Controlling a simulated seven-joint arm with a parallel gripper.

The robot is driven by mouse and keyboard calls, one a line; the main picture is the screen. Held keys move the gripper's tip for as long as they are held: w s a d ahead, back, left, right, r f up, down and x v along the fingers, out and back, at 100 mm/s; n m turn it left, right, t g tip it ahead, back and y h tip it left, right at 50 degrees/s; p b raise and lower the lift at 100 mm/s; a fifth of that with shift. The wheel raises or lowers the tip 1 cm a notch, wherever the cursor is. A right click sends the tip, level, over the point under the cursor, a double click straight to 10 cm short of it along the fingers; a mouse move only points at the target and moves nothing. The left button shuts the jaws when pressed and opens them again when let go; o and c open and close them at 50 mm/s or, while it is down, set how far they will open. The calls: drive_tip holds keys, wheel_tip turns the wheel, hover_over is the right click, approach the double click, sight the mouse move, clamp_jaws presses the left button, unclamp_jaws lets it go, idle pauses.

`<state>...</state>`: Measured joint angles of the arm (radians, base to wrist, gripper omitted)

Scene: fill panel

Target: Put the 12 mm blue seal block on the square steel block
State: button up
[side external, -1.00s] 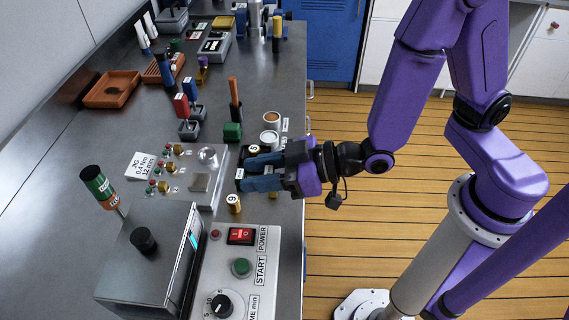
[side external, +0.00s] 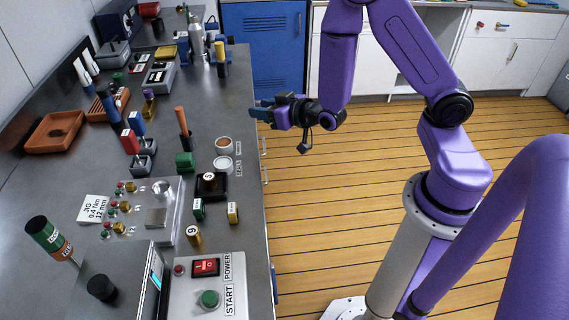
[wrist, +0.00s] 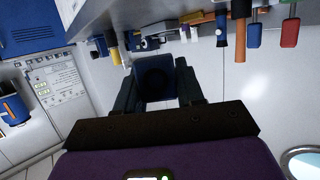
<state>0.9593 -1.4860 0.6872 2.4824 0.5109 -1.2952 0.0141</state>
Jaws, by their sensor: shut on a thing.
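My gripper (side external: 258,109) is raised near the right edge of the bench, in front of the blue cabinet. In the wrist view its two dark fingers (wrist: 157,92) are shut on a dark blue block (wrist: 154,74), which I take to be the seal block.
Brass knobs (side external: 125,207) line the jig's left side. A control box (side external: 208,287) stands in front.

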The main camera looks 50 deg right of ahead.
drive_tip(key=s+a+r+n+g+y, duration=0.1)
drive_tip(key=s+a+n+y, duration=0.2)
drive_tip(key=a, duration=0.6)
drive_tip(key=s+a+r+n+g+y, duration=0.1)
drive_tip(key=s+a+n+y, duration=0.2)
drive_tip(key=s+a, duration=0.3)
drive_tip(key=s+a+r+n+g+y, duration=0.1)
drive_tip(key=s+a+y, duration=0.3)
drive_tip(key=a, duration=1)
drive_tip(key=shift+s+a+n+g, duration=0.15)
drive_tip(key=shift+s+n+g, duration=0.45)
drive_tip(key=shift+n, duration=0.3)
drive_tip(key=shift+f, duration=4.85)
drive_tip(key=shift+f, duration=0.15)
drive_tip(key=o, duration=1)
